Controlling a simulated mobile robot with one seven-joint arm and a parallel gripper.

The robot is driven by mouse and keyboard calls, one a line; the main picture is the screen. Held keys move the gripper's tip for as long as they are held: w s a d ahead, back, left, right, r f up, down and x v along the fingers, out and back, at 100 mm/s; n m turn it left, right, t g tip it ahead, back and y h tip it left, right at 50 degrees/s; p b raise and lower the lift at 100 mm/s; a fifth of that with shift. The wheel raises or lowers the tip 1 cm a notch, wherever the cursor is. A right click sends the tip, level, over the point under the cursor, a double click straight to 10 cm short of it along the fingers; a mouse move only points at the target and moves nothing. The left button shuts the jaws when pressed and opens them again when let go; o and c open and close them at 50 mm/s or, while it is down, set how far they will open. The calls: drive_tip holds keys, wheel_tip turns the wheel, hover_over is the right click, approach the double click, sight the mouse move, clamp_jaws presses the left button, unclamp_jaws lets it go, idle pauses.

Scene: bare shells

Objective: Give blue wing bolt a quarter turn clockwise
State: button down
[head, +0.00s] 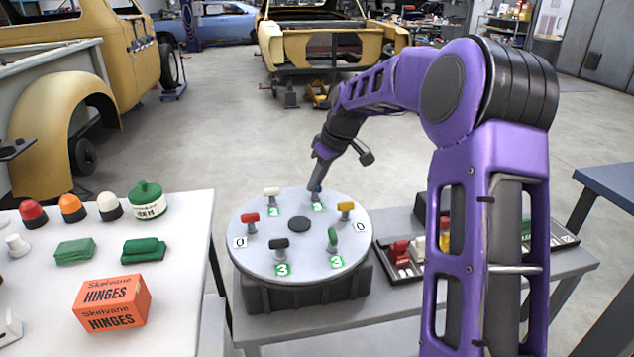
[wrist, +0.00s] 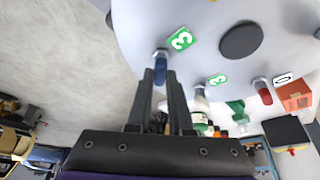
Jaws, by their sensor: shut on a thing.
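The blue wing bolt (head: 316,192) stands at the back of a round grey plate (head: 300,262), with a green number tag (head: 318,207) in front of it. My gripper (head: 316,186) comes down on it from above and largely hides it in the head view. In the wrist view the blue wing (wrist: 160,70) sits between the two fingertips (wrist: 160,78), and the jaws are shut on it. The green tag beside it reads 3 (wrist: 181,39). The exact angle of the wing is hard to tell.
Other wing bolts ring the plate: white (head: 271,192), red (head: 250,218), black (head: 279,245), green (head: 333,238) and yellow (head: 345,207). A dark hub (head: 299,223) is central. A parts tray (head: 402,268) lies right; an orange hinges box (head: 112,302) stands on the left table.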

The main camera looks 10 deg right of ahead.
drive_tip(key=m+h, duration=0.1)
drive_tip(key=m, duration=0.1)
drive_tip(key=m+t, duration=0.1)
drive_tip(key=m, duration=0.2)
drive_tip(key=shift+s+a+h, duration=0.1)
drive_tip(key=shift+a+h, duration=0.1)
drive_tip(key=shift+h, duration=0.2)
drive_tip(key=shift+m+h, duration=0.6)
drive_tip(key=shift+m, duration=1.1)
drive_tip(key=c, duration=0.8)
unclamp_jaws()
drive_tip(key=shift+r, duration=0.1)
drive_tip(key=p+v, duration=0.2)
drive_tip(key=v, duration=1.5)
drive_tip(key=shift+s+a+p, duration=0.1)
drive_tip(key=shift+a+p, duration=0.1)
drive_tip(key=shift+p, duration=0.15)
